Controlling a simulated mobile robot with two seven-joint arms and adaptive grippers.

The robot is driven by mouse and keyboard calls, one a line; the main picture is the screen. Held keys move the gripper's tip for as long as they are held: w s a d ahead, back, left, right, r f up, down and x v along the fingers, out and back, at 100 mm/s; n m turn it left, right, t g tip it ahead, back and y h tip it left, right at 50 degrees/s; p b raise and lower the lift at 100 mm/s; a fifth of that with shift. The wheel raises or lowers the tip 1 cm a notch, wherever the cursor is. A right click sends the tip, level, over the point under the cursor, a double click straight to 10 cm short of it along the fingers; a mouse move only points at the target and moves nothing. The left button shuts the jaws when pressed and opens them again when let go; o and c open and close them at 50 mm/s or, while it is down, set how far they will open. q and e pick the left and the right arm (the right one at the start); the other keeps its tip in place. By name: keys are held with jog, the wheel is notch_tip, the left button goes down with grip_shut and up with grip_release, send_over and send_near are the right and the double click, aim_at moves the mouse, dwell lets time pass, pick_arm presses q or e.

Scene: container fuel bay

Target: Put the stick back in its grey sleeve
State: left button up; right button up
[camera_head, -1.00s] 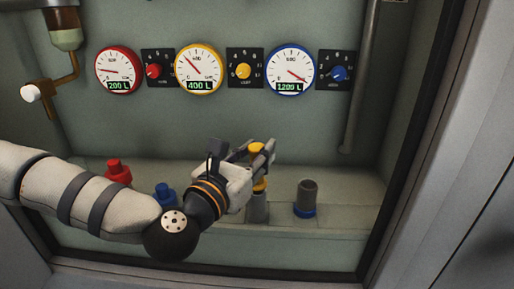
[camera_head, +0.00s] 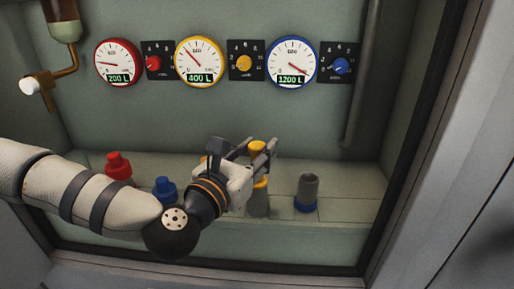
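A stick with a yellow top (camera_head: 257,147) stands upright on the ledge. A yellow band shows lower down, just above a grey sleeve (camera_head: 258,208). My gripper hides the middle of the stick, so I cannot tell how deep it sits. My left gripper (camera_head: 260,147) reaches in from the left, its two fingers apart on either side of the yellow top, with gaps showing. A second grey sleeve (camera_head: 307,189) with a blue base stands to the right, its top dark. My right gripper is not in view.
A red knobbed piece (camera_head: 118,166) and a blue one (camera_head: 165,189) stand left on the ledge (camera_head: 350,200). Gauges and dials line the back wall. A pipe (camera_head: 360,80) runs down at right. The bay frame (camera_head: 405,150) bounds the right side.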

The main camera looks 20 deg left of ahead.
pick_arm(q)
jog(key=shift+o, duration=0.8)
jog(key=shift+r, duration=0.15)
